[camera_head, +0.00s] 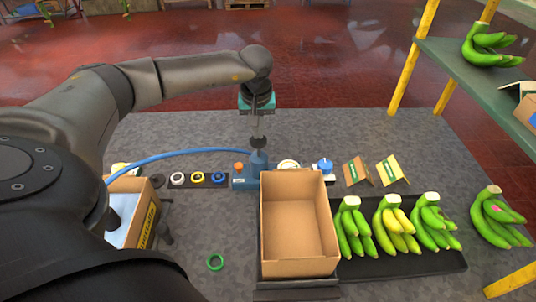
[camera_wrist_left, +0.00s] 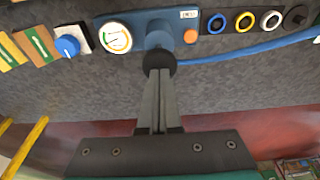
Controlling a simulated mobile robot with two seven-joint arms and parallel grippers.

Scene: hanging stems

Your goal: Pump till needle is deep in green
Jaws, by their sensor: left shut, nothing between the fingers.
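The blue pump (camera_head: 259,162) stands at the back of the box, with a dark round knob (camera_head: 257,142) on top. The knob also shows in the left wrist view (camera_wrist_left: 159,57). My left gripper (camera_wrist_left: 159,76) is shut and empty, pointing down at the knob; its tips meet the knob's edge in the picture, and I cannot tell if they touch. The same gripper shows from above in the head view (camera_head: 258,124). The round white gauge (camera_wrist_left: 115,37) sits beside the pump. It has a green zone, but its needle is too small to read surely. My right gripper is out of view.
A blue hose (camera_head: 180,155) runs left from the pump past several coloured rings (camera_head: 198,179). A blue knob (camera_head: 325,165) and small cards (camera_head: 357,171) lie to the right. An open cardboard box (camera_head: 298,222) and banana bunches (camera_head: 396,226) stand in front.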

